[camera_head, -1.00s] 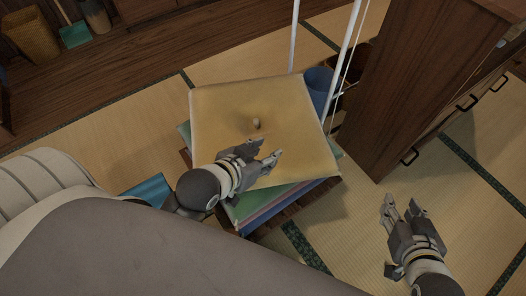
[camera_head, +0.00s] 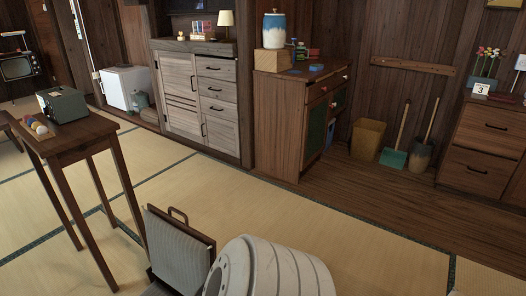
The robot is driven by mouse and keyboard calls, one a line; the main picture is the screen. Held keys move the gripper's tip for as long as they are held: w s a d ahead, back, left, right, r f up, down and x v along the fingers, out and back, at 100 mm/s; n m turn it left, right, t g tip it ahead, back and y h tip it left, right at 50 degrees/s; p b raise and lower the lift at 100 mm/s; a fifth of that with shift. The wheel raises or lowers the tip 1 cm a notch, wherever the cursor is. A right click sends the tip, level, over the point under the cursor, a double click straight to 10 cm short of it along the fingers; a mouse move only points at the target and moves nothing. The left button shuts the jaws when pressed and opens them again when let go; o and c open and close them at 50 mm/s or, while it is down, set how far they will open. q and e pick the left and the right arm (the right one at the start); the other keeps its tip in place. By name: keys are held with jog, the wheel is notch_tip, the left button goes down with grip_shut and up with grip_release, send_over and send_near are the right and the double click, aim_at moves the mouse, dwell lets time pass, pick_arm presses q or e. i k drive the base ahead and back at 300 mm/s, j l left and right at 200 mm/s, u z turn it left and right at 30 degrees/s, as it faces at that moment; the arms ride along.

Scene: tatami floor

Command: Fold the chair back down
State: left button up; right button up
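A low chair's back (camera_head: 180,252) shows at the bottom, left of centre. It is a grey striped pad on a dark wooden frame with a small handle loop on top. The back stands raised, leaning slightly. Its lower end and most of the seat are cut off by the picture edge or hidden. Neither of my grippers is in view.
A wooden table (camera_head: 86,132) with a grey-green box (camera_head: 62,104) stands at the left. Cabinets line the far wall, with a bin (camera_head: 367,138) and brooms on the wooden floor. Open tatami (camera_head: 330,225) lies between the chair and the cabinets.

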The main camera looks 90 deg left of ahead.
aim_at(181, 255)
jog(key=u, duration=3.55)
